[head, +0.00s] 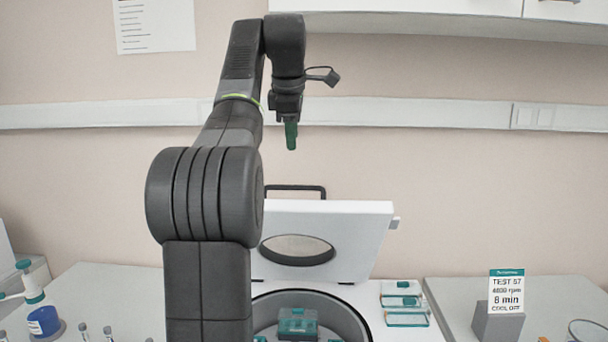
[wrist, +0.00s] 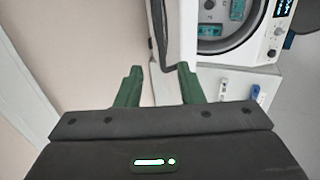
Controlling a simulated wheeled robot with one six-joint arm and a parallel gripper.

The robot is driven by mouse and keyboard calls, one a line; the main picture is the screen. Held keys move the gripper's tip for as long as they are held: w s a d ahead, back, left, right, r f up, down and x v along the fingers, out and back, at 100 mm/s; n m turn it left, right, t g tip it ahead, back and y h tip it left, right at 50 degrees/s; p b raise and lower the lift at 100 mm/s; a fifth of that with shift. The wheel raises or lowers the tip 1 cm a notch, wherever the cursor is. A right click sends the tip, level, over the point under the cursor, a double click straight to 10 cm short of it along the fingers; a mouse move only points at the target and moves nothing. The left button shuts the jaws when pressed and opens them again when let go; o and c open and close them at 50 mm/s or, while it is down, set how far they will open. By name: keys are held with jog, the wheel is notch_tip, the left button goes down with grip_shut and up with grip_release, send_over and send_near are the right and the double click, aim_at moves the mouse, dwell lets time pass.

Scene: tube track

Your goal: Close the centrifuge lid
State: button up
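The centrifuge (head: 388,312) stands on the bench in the head view, its round bowl open with a teal-topped holder (head: 298,322) inside. Its white lid (head: 350,228) is raised and leans back, with an oval window and a black bar handle (head: 297,188) along its upper edge. My gripper (head: 291,143) is above the lid, apart from it, with its green fingers pointing down. In the wrist view, the fingers of my gripper (wrist: 159,76) are spread with nothing between them. The centrifuge bowl (wrist: 224,28) shows at the top, with the raised lid (wrist: 180,35) left of it.
A sign reading "TEST 57" (head: 506,291) stands on a grey block (head: 497,325) at the right. A blue container (head: 44,321) and several tubes are at the left. A wall cabinet (head: 450,12) hangs at upper right.

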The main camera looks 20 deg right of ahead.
jog(key=x, duration=1.3)
jog(key=shift+w+f, duration=0.1)
jog(key=shift+f, duration=0.15)
grip_shut()
